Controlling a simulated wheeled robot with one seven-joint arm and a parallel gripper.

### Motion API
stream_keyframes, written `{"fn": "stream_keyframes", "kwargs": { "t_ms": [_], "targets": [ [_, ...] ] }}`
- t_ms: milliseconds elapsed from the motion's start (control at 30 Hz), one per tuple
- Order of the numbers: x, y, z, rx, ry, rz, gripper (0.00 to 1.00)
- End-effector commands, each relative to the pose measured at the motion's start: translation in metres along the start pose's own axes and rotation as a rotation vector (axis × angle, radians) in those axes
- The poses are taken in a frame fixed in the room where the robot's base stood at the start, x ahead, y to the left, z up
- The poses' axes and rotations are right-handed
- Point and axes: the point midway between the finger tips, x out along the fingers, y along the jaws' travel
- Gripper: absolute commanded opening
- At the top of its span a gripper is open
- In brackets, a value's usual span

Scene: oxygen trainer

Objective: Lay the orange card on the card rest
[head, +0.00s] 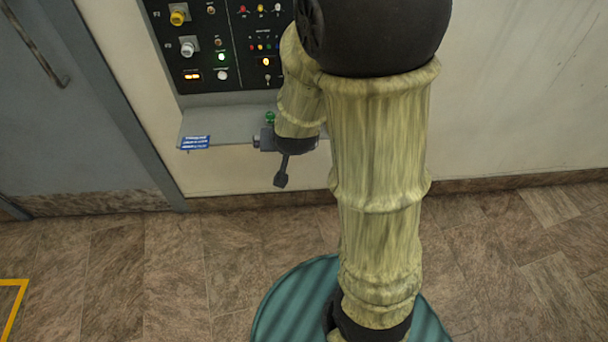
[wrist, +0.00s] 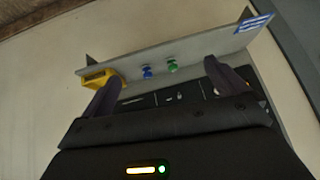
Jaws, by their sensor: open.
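I cannot make out an orange card for certain in either view. A yellow block-like piece (wrist: 100,78) sits at the left end of the shelf in the wrist view; I cannot tell whether it is the card rest. In the head view my arm hides that end of the shelf.
The grey shelf (head: 225,124) juts from the wall under a black control panel (head: 235,50). It carries a blue label (head: 195,142), a green knob (wrist: 172,65) and a blue knob (wrist: 147,72). A grey door (head: 65,100) stands at left. The floor in front is clear.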

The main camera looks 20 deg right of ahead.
Motion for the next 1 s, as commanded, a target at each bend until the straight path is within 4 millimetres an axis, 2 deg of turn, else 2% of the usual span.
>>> {"fn": "stream_keyframes", "kwargs": {
  "t_ms": [200, 300, 400, 1000],
  "targets": [
    [-0.048, 0.015, 0.049, -0.156, -0.271, -0.029, 0.98],
    [-0.067, 0.025, 0.067, -0.218, -0.367, -0.017, 0.98],
    [-0.077, 0.032, 0.078, -0.251, -0.422, -0.005, 0.98],
    [-0.079, 0.033, 0.080, -0.259, -0.436, -0.002, 0.98]
  ]
}}
